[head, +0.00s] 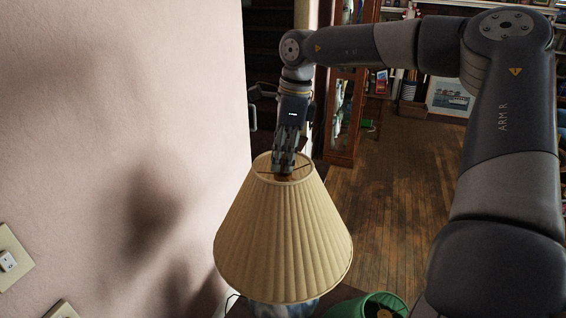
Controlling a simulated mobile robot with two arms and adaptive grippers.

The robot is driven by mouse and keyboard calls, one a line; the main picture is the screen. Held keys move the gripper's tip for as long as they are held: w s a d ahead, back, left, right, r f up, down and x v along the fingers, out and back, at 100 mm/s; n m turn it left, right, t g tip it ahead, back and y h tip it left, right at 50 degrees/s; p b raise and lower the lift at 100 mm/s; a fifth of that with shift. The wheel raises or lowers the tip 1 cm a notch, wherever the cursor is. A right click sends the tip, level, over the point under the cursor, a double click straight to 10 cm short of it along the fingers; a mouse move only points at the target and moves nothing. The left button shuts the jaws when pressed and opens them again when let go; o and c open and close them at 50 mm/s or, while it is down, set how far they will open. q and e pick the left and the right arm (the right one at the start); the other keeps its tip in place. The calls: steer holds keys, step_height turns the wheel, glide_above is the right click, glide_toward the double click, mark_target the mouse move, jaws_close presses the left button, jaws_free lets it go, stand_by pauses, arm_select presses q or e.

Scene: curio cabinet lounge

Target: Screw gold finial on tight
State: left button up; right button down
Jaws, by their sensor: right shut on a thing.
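A pleated cream lampshade (283,237) stands on a lamp whose base (270,308) shows only a little at the bottom edge. My right gripper (284,168) points down into the shade's top opening, at its middle. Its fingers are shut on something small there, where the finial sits. The gold finial itself is hidden by the fingers, so I cannot tell how it sits on its thread. My left gripper is not in the head view.
A pale wall (120,130) rises close on the left, with a switch plate (14,262) low down. A green round object (372,306) is beside the lamp at the bottom. A glass cabinet (345,115) stands behind. The wooden floor (400,200) to the right is clear.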

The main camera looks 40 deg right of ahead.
steer(key=m+b, duration=0.2)
steer(key=m, duration=0.1)
steer(key=m+b, duration=0.1)
steer(key=m, duration=0.1)
steer(key=shift+f+h, duration=0.25)
steer(key=shift+h, duration=0.15)
steer(key=m+b, duration=0.2)
steer(key=m, duration=0.1)
steer(key=shift+m+t+h, duration=0.3)
steer(key=shift+m, duration=0.1)
steer(key=m+b, duration=0.2)
steer(key=m, duration=0.3)
steer(key=shift+h+b, duration=0.4)
steer(key=shift+r, duration=0.25)
steer(key=shift+f+m, duration=0.1)
steer(key=shift+m, duration=0.9)
steer(key=c, duration=1.4)
jaws_free()
steer(key=shift+c, duration=0.2)
